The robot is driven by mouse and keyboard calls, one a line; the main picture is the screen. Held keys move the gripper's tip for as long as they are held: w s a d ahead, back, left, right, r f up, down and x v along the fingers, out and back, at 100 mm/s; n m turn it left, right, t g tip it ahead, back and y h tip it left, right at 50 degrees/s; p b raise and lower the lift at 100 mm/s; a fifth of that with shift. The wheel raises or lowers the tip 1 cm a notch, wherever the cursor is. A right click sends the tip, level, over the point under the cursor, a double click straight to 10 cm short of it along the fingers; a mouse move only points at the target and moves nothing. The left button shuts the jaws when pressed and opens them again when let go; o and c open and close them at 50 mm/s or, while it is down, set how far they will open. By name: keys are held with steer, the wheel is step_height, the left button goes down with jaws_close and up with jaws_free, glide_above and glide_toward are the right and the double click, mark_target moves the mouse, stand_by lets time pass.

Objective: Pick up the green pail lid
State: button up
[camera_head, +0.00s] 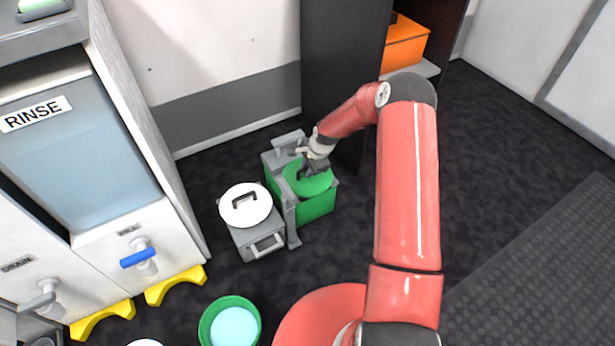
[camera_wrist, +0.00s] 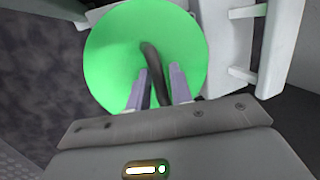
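The green pail lid (camera_head: 297,187) is a round green disc lying on a green and grey box-like stand in the head view. In the wrist view the lid (camera_wrist: 115,55) fills the upper middle, with a dark bar handle (camera_wrist: 152,62) across it. My gripper (camera_head: 308,172) is over the lid, reaching down from the upper right. In the wrist view its two fingers (camera_wrist: 158,85) stand on either side of the near end of the handle. I cannot tell whether the fingers touch the handle.
A grey scale-like unit (camera_head: 262,240) with a white lid (camera_head: 245,204) stands just left of the green stand (camera_head: 318,208). A green pail (camera_head: 205,325) with light blue contents is at the bottom. The RINSE tank (camera_head: 75,140) is at left. A dark cabinet holds an orange box (camera_head: 405,45). Floor at right is clear.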

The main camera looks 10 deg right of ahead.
jaws_close()
steer(key=shift+r, duration=0.1)
